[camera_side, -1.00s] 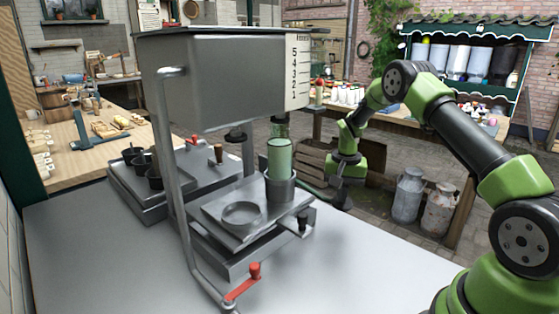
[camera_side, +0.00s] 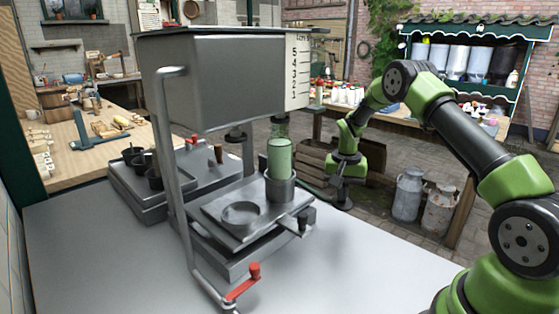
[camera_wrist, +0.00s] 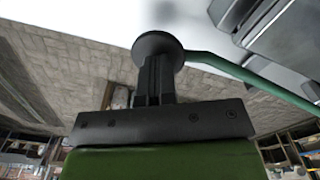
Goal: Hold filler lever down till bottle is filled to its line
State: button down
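The green bottle (camera_side: 280,158) stands upright in a grey cup-like holder (camera_side: 280,187) beneath the large grey tank (camera_side: 225,80). It looks pale green; I cannot make out its line or a clear liquid level. The filler lever is a thin green bar (camera_wrist: 245,72) ending in a round dark pad (camera_wrist: 157,43), which also shows in the side view (camera_side: 342,205). My gripper (camera_side: 343,192) points down at this pad. In the wrist view my gripper's dark fingers (camera_wrist: 155,75) are together and meet the pad, seemingly touching it. Nothing shows between the fingers.
A balance-like stand with a round dish (camera_side: 241,215) is beside the bottle holder. Dark cups (camera_side: 143,165) stand on another grey unit at left. Milk cans (camera_side: 408,193) stand on the ground. The front right tabletop is clear.

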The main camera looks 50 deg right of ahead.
jog(key=shift+r, duration=2.15)
